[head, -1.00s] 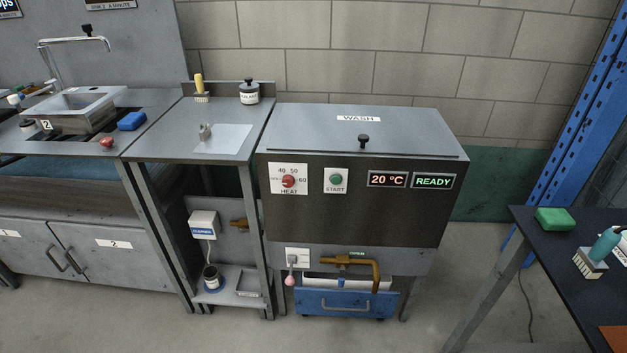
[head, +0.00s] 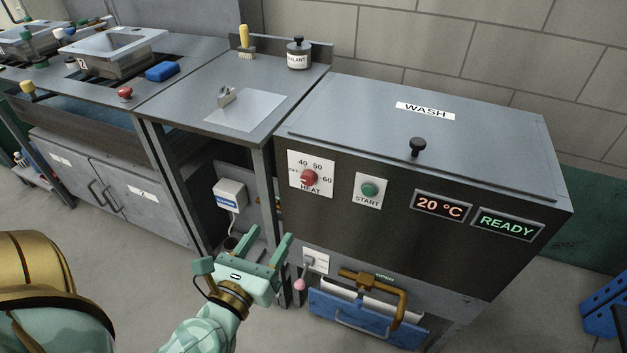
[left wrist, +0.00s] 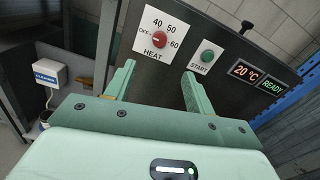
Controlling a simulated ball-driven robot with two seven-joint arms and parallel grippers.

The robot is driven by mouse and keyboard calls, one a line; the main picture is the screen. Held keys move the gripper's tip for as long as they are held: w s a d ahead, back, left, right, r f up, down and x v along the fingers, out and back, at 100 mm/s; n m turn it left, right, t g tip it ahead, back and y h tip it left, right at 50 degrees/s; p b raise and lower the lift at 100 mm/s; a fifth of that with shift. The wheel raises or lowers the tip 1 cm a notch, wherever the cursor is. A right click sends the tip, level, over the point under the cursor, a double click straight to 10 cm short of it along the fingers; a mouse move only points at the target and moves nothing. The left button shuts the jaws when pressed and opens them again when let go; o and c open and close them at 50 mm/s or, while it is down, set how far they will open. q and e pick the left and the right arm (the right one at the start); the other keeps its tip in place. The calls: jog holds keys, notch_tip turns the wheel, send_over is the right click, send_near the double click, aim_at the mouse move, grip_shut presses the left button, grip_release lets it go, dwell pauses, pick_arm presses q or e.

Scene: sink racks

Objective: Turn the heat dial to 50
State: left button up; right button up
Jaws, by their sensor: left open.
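The red heat dial (head: 309,177) sits on a white plate marked OFF, 40, 50 and 60 on the dark front of the wash machine (head: 400,220). Its white mark points left, toward OFF. The dial also shows in the left wrist view (left wrist: 159,40), ahead of and between the fingertips. My left gripper (head: 283,246) is open and empty, below and to the left of the dial, apart from it. It also shows in the left wrist view (left wrist: 157,75). The display (head: 442,206) reads 20 °C. My right gripper is not in view.
Below are a brass pipe handle (head: 375,285), a pink-tipped lever (head: 300,284) and a blue drawer (head: 350,318). A steel table (head: 195,95) stands to the left.

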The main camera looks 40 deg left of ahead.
aim_at(306, 180)
pick_arm(q)
jog(key=x, duration=1.6)
jog(key=shift+w+p, duration=0.25)
jog(key=shift+p, duration=0.15)
jog(key=c, duration=1)
